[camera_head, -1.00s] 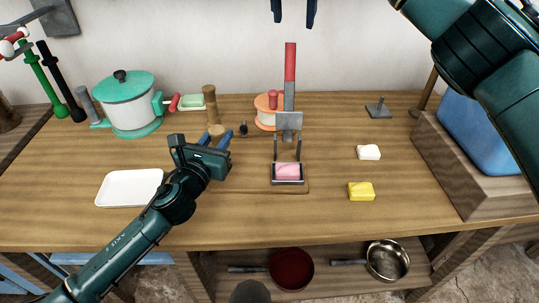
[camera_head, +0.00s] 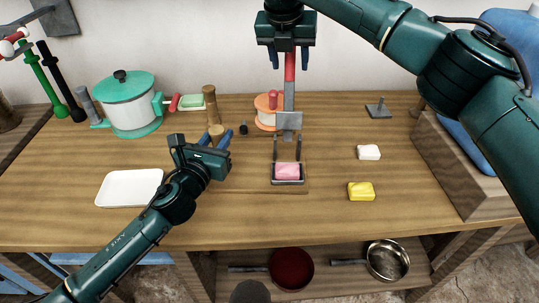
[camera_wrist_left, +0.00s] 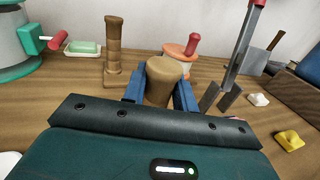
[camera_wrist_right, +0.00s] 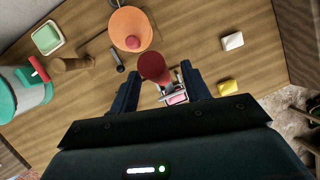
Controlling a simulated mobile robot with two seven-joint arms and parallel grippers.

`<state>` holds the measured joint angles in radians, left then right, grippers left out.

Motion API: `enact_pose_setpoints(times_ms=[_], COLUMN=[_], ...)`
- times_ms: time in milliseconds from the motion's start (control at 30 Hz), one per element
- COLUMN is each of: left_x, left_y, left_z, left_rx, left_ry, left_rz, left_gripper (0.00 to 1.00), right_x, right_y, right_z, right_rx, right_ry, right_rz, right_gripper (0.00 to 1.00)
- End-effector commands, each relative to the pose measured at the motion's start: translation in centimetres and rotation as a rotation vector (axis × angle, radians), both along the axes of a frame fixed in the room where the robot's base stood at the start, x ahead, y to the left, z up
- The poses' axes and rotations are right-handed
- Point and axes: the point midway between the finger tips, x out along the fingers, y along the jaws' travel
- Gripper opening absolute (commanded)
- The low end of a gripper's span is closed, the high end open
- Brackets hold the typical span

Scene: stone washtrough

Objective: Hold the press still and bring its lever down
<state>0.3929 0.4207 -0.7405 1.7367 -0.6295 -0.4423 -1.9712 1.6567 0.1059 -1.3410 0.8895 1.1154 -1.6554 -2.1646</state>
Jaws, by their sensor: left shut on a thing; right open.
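The press (camera_head: 289,122) stands mid-table, its grey lever upright with a red grip (camera_head: 290,68) on top. A pink block (camera_head: 287,171) lies in its dark tray at the front. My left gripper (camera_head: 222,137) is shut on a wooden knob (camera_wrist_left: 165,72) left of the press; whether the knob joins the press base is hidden. My right gripper (camera_head: 290,58) is open above the table, with its fingers pointing down on either side of the red grip in the head view. In the right wrist view the red grip (camera_wrist_right: 153,68) shows end-on beyond and between the fingertips, apart from them.
A wooden post (camera_head: 210,104) stands behind the left gripper. An orange round container (camera_head: 266,117) is close behind the press. White (camera_head: 369,152) and yellow (camera_head: 361,191) blocks lie to its right. A white tray (camera_head: 129,188) and pot (camera_head: 125,105) are left.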

Motion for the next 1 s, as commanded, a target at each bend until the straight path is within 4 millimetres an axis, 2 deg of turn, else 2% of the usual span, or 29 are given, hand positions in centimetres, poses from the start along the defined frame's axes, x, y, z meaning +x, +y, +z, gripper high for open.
enact_pose_setpoints(times_ms=[200,533,1000], left_x=[0.0,0.0,0.0], left_y=[0.0,0.0,0.0], left_z=[-0.1,-0.1,-0.1], left_rx=[0.001,0.001,0.001], left_ry=[0.002,0.002,0.002], left_rz=[0.0,0.0,0.0], left_gripper=[0.0,0.0,0.0], right_x=[0.5,0.6,0.6], right_y=[-0.2,-0.3,-0.3], right_z=[-1.4,-1.6,-1.6], right_rx=[0.0,0.0,0.0], right_ry=[0.0,-0.001,-0.001], right_rz=[0.0,0.0,-0.001], right_gripper=[0.47,0.47,0.11])
